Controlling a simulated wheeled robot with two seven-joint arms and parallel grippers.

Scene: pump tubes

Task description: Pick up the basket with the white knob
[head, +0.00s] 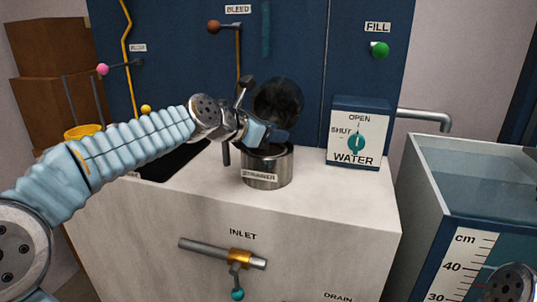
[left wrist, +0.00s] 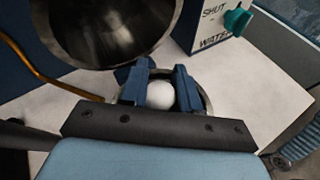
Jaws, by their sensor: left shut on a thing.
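The strainer (head: 267,175) is a metal cylinder labelled STRAINER on the white counter. Its round dark lid (head: 278,100) stands open behind it, and the lid also shows at the top of the left wrist view (left wrist: 105,30). My left gripper (head: 268,137) is over the strainer's mouth. In the left wrist view its blue fingers (left wrist: 161,90) are shut on the white knob (left wrist: 160,96), one on each side. The knob is inside the strainer's rim. The basket's body is hidden below the knob and gripper. My right gripper is not in view.
A WATER box (head: 358,135) with a teal knob stands right of the strainer. A water tank (head: 470,185) with a cm scale is at the right. The INLET handle (head: 237,290) is on the front. A dark opening (head: 175,163) lies left of the strainer.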

